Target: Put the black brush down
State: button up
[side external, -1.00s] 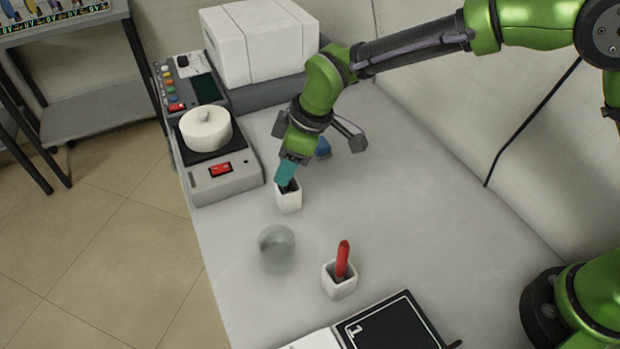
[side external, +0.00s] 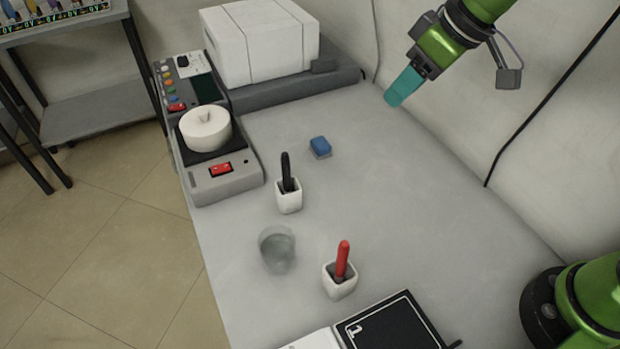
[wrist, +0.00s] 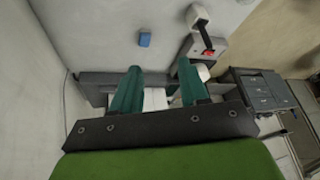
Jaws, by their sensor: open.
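The black brush (side external: 286,170) stands upright in a white square holder (side external: 289,201) on the grey table, in the side external view. It also shows in the wrist view (wrist: 205,36), in its white holder (wrist: 198,15). My gripper (side external: 393,103) is raised at the upper right of the side external view, well apart from the brush, with teal fingers. In the wrist view the two fingers of my gripper (wrist: 158,88) are spread with nothing held between them.
A red-handled thing (side external: 343,260) stands in a second white holder (side external: 340,284). A clear glass (side external: 277,250) is between the holders. A blue block (side external: 320,147) lies behind. A device with a white round lid (side external: 205,130) and a white box (side external: 260,45) stand at the back left.

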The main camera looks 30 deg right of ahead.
jog(key=s+d+f+m+t, duration=0.1)
jog(key=s+d+m+t, duration=0.1)
jog(key=s+d+m, duration=0.7)
jog(key=s+d, duration=0.3)
jog(key=s, duration=0.1)
jog(key=shift+f+t+h, duration=0.15)
jog(key=shift+t+h, duration=0.25)
